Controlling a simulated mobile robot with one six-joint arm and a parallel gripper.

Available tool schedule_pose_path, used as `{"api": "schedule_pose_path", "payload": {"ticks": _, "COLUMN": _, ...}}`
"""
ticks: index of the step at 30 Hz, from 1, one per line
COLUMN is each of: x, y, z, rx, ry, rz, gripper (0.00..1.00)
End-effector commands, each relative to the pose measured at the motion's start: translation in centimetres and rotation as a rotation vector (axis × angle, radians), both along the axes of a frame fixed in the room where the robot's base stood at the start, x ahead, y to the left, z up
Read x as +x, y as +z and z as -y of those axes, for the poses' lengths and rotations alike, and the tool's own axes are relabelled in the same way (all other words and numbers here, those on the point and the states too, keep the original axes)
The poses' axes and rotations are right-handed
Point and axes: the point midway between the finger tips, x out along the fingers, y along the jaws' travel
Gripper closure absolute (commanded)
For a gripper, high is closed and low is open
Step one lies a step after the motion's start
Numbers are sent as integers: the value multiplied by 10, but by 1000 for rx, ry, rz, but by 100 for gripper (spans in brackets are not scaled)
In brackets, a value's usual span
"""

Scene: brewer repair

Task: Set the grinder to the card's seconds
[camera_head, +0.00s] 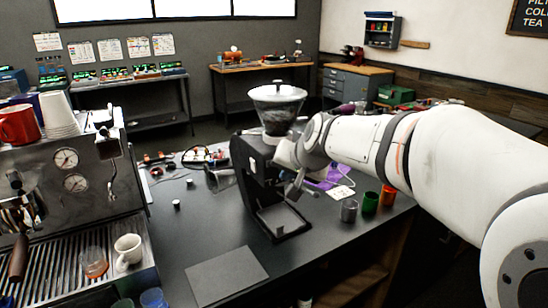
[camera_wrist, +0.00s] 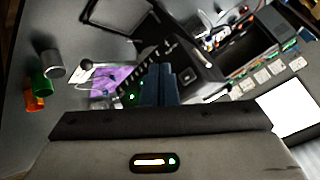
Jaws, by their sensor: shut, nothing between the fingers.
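The grinder (camera_head: 245,165) is a black machine with a clear hopper (camera_head: 277,98) of dark beans on top, standing on the dark counter. My gripper (camera_head: 293,190) is at the grinder's right front side. In the wrist view its fingers (camera_wrist: 165,72) are together and empty, in front of the black grinder body (camera_wrist: 195,68). A row of small marks and a green light (camera_wrist: 132,97) show just left of the fingers. I cannot tell whether the fingers touch the grinder. The grinder's setting is not readable, and I cannot pick out the card for certain.
An espresso machine (camera_head: 95,190) with cups stands at the left. Grey, green (camera_head: 371,203) and orange (camera_head: 388,195) cups and a purple cloth (camera_head: 322,180) lie right of the grinder. A dark mat (camera_head: 225,276) lies in front. Several sheets (camera_head: 110,49) hang on the back wall.

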Motion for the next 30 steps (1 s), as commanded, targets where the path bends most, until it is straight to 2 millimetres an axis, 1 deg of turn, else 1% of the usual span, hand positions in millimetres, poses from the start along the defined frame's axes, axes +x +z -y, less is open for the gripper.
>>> {"api": "schedule_pose_path", "payload": {"ticks": 4, "x": 16, "y": 1, "z": -11, "rx": -1, "ry": 2, "rz": -1, "gripper": 100}}
{"api": "schedule_pose_path", "payload": {"ticks": 10, "x": 27, "y": 0, "z": -19, "rx": 0, "ry": 1, "rz": 1, "gripper": 100}}
{"api": "schedule_pose_path", "payload": {"ticks": 30, "x": 29, "y": 0, "z": -21, "rx": 0, "ry": 3, "rz": 1, "gripper": 100}}
